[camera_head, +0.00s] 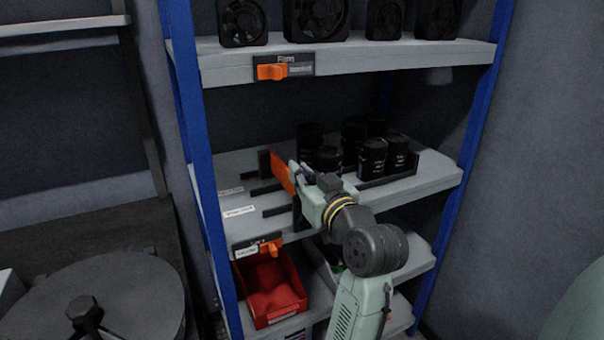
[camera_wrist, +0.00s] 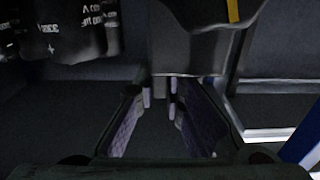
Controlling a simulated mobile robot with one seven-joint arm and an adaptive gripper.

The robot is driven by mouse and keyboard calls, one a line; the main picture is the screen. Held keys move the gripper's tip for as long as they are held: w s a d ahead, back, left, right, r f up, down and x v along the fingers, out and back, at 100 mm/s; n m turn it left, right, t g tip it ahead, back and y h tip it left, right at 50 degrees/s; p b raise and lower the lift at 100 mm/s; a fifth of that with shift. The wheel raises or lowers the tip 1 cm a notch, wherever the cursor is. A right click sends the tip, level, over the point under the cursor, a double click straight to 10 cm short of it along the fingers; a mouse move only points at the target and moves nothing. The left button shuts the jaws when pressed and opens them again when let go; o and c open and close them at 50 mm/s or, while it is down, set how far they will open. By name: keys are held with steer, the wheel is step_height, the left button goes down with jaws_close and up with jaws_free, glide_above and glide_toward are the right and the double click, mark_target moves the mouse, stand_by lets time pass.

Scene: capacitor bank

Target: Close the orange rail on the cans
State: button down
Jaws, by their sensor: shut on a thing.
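The orange rail (camera_head: 283,173) stands upright on the middle shelf, left of the cans, with a dark backing and dark slide tracks (camera_head: 268,188) under it. Several black cans (camera_head: 372,156) stand in a dark tray on the right, and bare shelf shows left of the rail. My gripper (camera_head: 305,172) reaches in from the front and is shut on the rail at its near right side. In the wrist view my fingertips (camera_wrist: 160,92) are close together at a dark part, and cans (camera_wrist: 75,28) show at upper left. The exact grip is dark and partly hidden.
The upper shelf (camera_head: 350,61) with fans is above my gripper. A blue post (camera_head: 190,110) stands at left. A red bin (camera_head: 268,290) is below, under a label with an orange clip (camera_head: 270,249). A round dark lid (camera_head: 100,295) is at lower left.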

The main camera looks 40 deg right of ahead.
stand_by(0.4)
steer(key=s+d, duration=0.2)
steer(key=d, duration=0.9)
steer(key=shift+s+d, duration=0.4)
steer(key=c, duration=1.7)
jaws_free()
steer(key=v, duration=1.2)
steer(key=shift+s, duration=0.1)
